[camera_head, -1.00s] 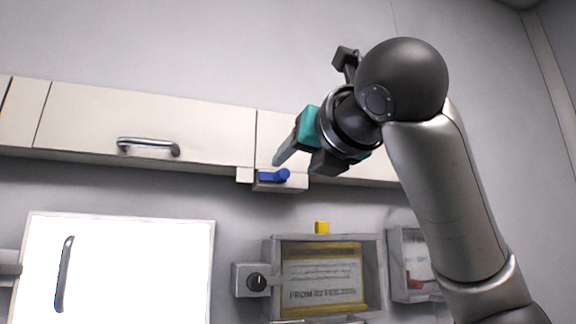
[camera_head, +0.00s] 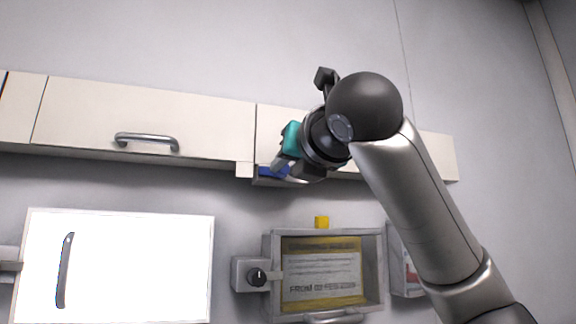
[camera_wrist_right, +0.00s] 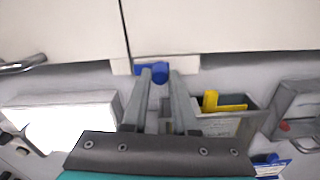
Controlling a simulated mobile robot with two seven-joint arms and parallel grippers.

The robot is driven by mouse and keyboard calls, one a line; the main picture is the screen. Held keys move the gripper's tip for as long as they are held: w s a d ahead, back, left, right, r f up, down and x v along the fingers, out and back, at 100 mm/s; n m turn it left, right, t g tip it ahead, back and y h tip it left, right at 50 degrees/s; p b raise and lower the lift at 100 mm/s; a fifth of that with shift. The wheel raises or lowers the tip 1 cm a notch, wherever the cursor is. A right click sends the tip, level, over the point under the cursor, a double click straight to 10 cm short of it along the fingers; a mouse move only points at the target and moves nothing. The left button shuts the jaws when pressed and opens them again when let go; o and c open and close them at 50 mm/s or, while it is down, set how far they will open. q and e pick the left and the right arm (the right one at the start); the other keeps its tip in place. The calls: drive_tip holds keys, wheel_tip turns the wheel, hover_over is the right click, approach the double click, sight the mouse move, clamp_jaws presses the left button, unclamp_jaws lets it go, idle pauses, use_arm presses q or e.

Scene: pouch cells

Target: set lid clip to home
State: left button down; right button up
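A blue clip with a round knob (camera_wrist_right: 160,71) sits on a small pale mount (camera_wrist_right: 121,66) at the lower edge of the wall cabinets. In the head view only part of the blue clip (camera_head: 270,172) shows; my right gripper hides the rest. My right gripper (camera_head: 292,171) is at the clip, with its fingers pointing down and left. In the right wrist view the gripper (camera_wrist_right: 161,76) is open, and the knob appears between its two fingertips. I cannot tell whether the fingers touch it. My left gripper is not in view.
Below are a bright white panel (camera_head: 135,265) with a dark handle (camera_head: 66,270), a grey knob unit (camera_head: 257,278) and a framed box (camera_head: 376,270) with a yellow block (camera_head: 321,222) above. The cabinet door (camera_head: 150,115) has a metal handle (camera_head: 147,140).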

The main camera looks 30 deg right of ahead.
clamp_jaws()
idle(0.9)
